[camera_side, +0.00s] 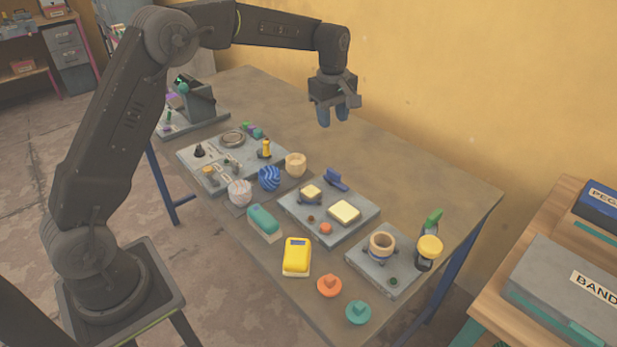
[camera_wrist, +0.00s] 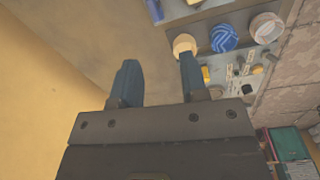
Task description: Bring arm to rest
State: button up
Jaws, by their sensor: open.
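My gripper (camera_side: 339,116) hangs above the back part of the table, fingers pointing down, open and empty. In the wrist view its two blue fingers (camera_wrist: 157,82) stand apart with nothing between them. My arm reaches across the table from the left, raised well clear of the things on it. A grey press plate (camera_side: 328,220) with pale yellow blocks lies below and in front of the gripper.
A plate with a ring (camera_side: 382,244) stands at right. The table's back right is clear; a wall (camera_side: 480,80) rises behind.

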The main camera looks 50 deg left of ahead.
jog(key=s+d+r+m+t, duration=0.25)
jog(key=s+r+m, duration=0.25)
jog(key=s+r, duration=0.35)
jog(key=s+d+m+t, duration=0.1)
jog(key=s+m, duration=0.4)
jog(key=s, duration=0.7)
jog(key=s+d+f+m+t, duration=0.1)
jog(key=s+d+m, duration=0.2)
jog(key=s, duration=1)
jog(key=m, duration=0.3)
jog(key=shift+s+f, duration=0.15)
jog(key=shift+f, duration=0.1)
jog(key=shift+t, duration=0.25)
